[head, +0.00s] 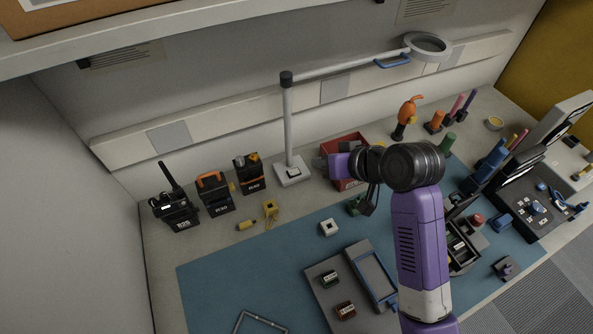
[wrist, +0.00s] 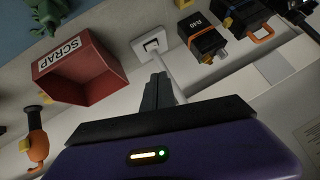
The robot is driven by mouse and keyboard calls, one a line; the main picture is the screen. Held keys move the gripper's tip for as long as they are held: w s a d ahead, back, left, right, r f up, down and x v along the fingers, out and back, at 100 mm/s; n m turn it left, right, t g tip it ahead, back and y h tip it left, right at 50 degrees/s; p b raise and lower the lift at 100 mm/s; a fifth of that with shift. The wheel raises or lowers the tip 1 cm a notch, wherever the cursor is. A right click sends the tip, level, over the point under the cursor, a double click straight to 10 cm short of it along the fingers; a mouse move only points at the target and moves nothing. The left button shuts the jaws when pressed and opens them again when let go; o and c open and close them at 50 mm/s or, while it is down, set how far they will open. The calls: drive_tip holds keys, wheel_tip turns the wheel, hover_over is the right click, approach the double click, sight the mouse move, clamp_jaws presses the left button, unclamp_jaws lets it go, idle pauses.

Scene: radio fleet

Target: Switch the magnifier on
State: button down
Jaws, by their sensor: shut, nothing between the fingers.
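The magnifier has a round grey lens head (head: 427,46) on a long arm with a blue handle, carried by a white post (head: 288,125) above a small square base (head: 294,171). The base carries a dark rocker switch (wrist: 151,44), seen in the wrist view. My gripper (head: 318,163) is just right of the base in the head view. In the wrist view its fingers (wrist: 157,78) are shut and empty, pointing toward the base, with a gap that I cannot judge exactly. The post runs close behind the fingers.
A red SCRAP bin (wrist: 78,72) is close beside my gripper, left in the wrist view. A radio marked R40 (wrist: 203,40) stands on the base's other side. An orange tool (head: 406,117) stands behind my arm. A blue mat (head: 230,275) covers the front bench.

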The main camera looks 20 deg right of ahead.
hover_over(289, 171)
drive_tip(key=s+d, duration=0.2)
drive_tip(key=s, duration=0.1)
wheel_tip(289, 171, down, 6)
drive_tip(key=f, duration=0.1)
drive_tip(key=f+p, duration=0.1)
drive_tip(key=f, duration=0.1)
drive_tip(key=shift+s+a, duration=0.1)
drive_tip(key=shift+a, duration=0.3)
drive_tip(key=shift+a+f, duration=0.2)
drive_tip(key=shift+f, duration=0.55)
